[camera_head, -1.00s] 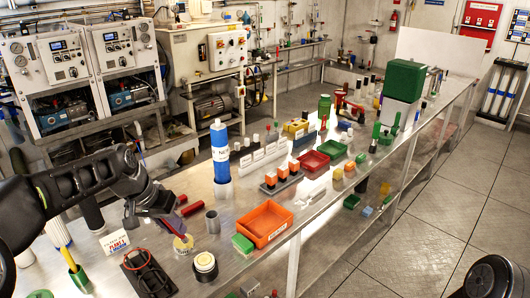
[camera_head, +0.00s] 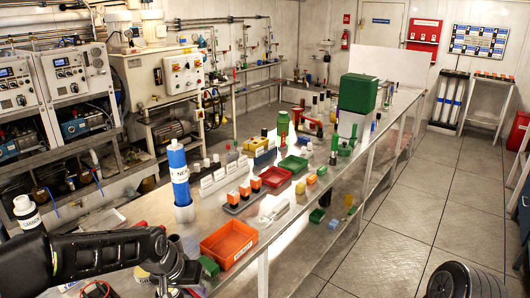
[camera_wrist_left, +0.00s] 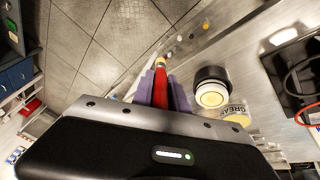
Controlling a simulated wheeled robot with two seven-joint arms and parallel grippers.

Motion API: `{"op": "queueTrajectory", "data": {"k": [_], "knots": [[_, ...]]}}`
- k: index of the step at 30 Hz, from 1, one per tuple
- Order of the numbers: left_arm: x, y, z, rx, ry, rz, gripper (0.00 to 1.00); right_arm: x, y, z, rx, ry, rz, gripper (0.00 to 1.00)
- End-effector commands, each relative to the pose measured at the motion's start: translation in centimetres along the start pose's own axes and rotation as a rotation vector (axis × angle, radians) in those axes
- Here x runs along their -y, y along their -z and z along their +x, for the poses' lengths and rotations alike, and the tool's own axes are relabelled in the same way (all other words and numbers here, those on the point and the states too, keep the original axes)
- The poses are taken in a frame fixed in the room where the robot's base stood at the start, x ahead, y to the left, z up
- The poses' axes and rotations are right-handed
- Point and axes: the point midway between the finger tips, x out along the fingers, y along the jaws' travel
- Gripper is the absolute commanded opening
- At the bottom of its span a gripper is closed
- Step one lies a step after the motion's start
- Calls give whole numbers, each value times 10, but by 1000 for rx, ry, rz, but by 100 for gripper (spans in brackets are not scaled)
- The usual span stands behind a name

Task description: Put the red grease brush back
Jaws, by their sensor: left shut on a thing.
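My left gripper (camera_wrist_left: 160,88) is shut on the red grease brush, whose red handle (camera_wrist_left: 161,86) stands between its purple-grey fingers in the left wrist view. A pale yellowish tip shows at the brush's far end. The pot labelled GREASE (camera_wrist_left: 236,114) is to the right of the fingers, apart from the brush. In the head view my left gripper (camera_head: 180,290) is at the bottom edge, beside the bench front; its fingers are mostly cut off and the brush is hard to make out there. My right gripper is out of view.
A black jar with a cream top (camera_wrist_left: 212,93) stands beside the grease pot. A blue bottle (camera_head: 179,172) stands behind.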

Motion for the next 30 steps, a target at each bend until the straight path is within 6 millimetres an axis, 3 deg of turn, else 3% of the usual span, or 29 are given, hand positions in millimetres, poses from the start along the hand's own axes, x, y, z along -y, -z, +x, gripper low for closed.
{"op": "queueTrajectory", "data": {"k": [5,9,13,17,30], "knots": [[8,-19,35,11,1,-3,0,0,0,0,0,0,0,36],[17,-48,79,12,2,-3,0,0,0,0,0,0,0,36],[22,-72,108,8,1,0,0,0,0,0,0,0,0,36],[24,-80,117,3,0,0,0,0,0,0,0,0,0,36],[24,-79,116,1,0,0,0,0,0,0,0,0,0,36]]}}
